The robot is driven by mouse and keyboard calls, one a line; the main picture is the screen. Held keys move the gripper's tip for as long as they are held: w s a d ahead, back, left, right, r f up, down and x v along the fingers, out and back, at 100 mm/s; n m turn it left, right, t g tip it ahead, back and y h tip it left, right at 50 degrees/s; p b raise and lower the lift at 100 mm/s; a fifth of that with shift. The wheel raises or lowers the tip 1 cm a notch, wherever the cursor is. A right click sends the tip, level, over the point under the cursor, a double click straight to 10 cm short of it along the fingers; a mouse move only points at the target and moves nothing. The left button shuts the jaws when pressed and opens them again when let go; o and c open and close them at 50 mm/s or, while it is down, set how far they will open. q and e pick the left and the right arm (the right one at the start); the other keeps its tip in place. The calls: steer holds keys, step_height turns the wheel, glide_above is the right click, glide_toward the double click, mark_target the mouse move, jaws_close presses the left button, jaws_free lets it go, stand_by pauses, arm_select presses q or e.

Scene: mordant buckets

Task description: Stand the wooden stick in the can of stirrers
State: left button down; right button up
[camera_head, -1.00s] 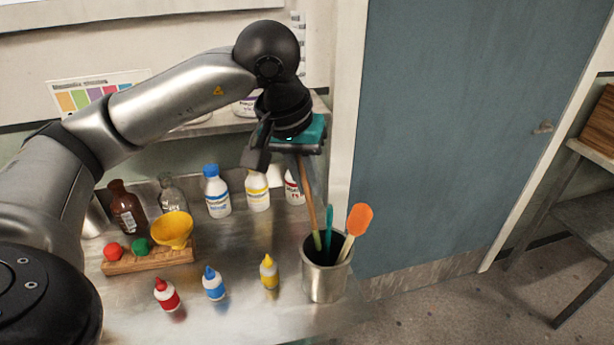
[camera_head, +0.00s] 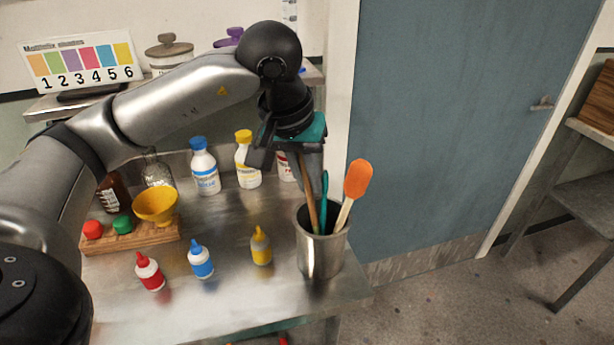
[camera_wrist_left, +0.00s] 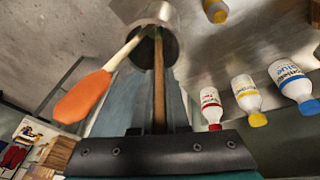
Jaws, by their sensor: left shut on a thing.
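The wooden stick (camera_head: 309,192) is upright with a slight tilt, and its lower end is inside the metal can of stirrers (camera_head: 320,255). My left gripper (camera_head: 301,158) is above the can and shut on the upper part of the stick. The can also holds an orange-headed spatula (camera_head: 357,180) and a teal stirrer (camera_head: 324,190). In the left wrist view the stick (camera_wrist_left: 159,85) runs from the jaws into the can's mouth (camera_wrist_left: 150,22), beside the orange spatula (camera_wrist_left: 84,97). The stick's lower tip is hidden in the can. My right gripper is not in view.
Red (camera_head: 150,272), blue (camera_head: 200,260) and yellow (camera_head: 261,247) squeeze bottles stand left of the can. Larger white bottles (camera_head: 205,170) stand behind. A wooden rack (camera_head: 130,238) holds a yellow funnel (camera_head: 155,205). The bench's right edge is close to the can.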

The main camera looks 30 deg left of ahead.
arm_select(q)
steer(key=c, duration=0.8)
jaws_free()
steer(key=shift+c, duration=0.2)
steer(key=shift+r, duration=0.1)
steer(key=p+v, duration=0.3)
steer(key=v, duration=1.2)
steer(key=shift+s, duration=0.1)
